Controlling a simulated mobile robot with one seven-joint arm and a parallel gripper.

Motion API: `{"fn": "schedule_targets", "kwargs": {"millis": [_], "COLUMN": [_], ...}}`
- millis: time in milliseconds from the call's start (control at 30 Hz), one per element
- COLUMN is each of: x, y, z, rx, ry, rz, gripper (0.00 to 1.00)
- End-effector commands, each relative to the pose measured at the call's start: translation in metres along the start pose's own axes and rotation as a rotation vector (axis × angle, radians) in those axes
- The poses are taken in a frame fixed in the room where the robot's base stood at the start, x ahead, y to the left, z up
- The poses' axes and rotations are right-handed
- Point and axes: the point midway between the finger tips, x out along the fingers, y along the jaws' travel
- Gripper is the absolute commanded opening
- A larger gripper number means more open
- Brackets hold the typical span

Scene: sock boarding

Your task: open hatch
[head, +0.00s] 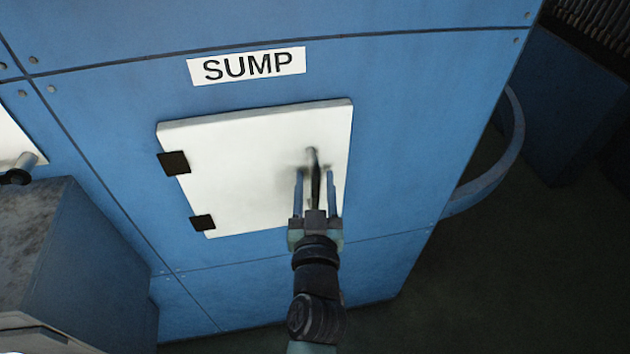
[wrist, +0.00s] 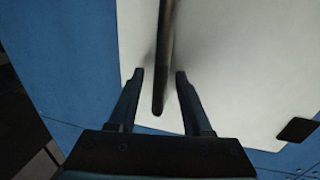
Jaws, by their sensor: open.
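The hatch (head: 235,150) is a white panel on the blue wall under a SUMP label (head: 248,66). It looks shut, with two dark hinges (head: 173,163) on its left side. A dark bar handle (head: 313,160) stands near its right edge. My gripper (head: 315,176) is open at the handle, with one finger on each side of it. In the wrist view the handle (wrist: 164,60) runs down between the two fingertips (wrist: 160,72), with gaps on both sides. The white hatch (wrist: 235,60) lies behind it.
A grey-blue box (head: 80,265) stands at the lower left. Part of another white panel (head: 15,145) with a dark handle shows at the left edge. A curved blue rail (head: 500,170) is at the right of the wall. Dark open floor (head: 500,280) lies at the lower right.

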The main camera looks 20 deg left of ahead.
Motion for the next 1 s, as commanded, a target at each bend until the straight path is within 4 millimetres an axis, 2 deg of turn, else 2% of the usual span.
{"fn": "schedule_targets", "kwargs": {"millis": [133,400,1000], "x": [-0.0001,-0.0003,-0.0004], "y": [-0.0001,-0.0001,0.0000], "z": [0.0001,0.0000,0.0001], "rx": [0.000,0.000,0.000], "ry": [0.000,0.000,0.000], "rz": [0.000,0.000,0.000], "gripper": [0.48,0.00,0.00]}}
